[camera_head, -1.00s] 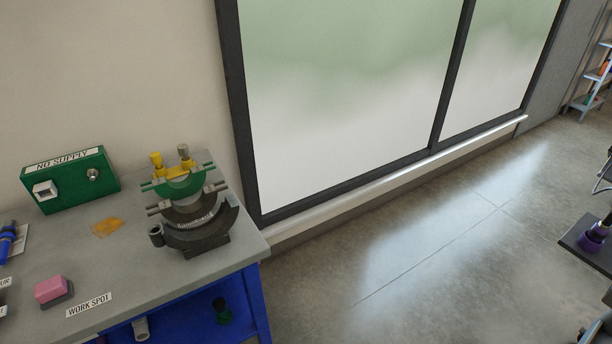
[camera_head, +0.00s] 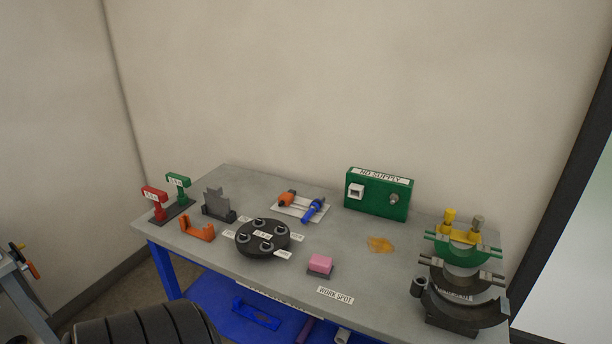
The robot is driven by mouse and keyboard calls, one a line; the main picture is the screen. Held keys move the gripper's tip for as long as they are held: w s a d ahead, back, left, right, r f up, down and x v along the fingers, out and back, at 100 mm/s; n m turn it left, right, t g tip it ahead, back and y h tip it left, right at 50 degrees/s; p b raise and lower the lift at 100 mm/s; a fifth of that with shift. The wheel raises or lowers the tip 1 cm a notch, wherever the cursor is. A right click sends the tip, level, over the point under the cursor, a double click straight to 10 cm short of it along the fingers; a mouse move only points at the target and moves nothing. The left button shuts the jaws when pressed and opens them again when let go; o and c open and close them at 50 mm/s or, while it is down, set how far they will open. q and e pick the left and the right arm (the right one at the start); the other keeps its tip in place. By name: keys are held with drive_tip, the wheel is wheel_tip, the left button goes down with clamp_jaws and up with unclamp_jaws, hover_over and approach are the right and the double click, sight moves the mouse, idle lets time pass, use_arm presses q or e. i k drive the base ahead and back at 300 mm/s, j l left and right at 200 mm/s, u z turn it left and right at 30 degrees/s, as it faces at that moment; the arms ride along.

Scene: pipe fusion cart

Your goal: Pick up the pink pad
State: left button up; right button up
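The pink pad (camera_head: 321,263) is a small pink block on a dark grey base. It sits on the grey tabletop, right of the round black holder and just behind the "WORK SPOT" label (camera_head: 335,295). Nothing touches it from above. Neither of my grippers shows in the head view.
Red and green stands (camera_head: 154,201) are at left.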

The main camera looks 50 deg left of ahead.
sight(320, 266)
drive_tip(key=u, duration=1.55)
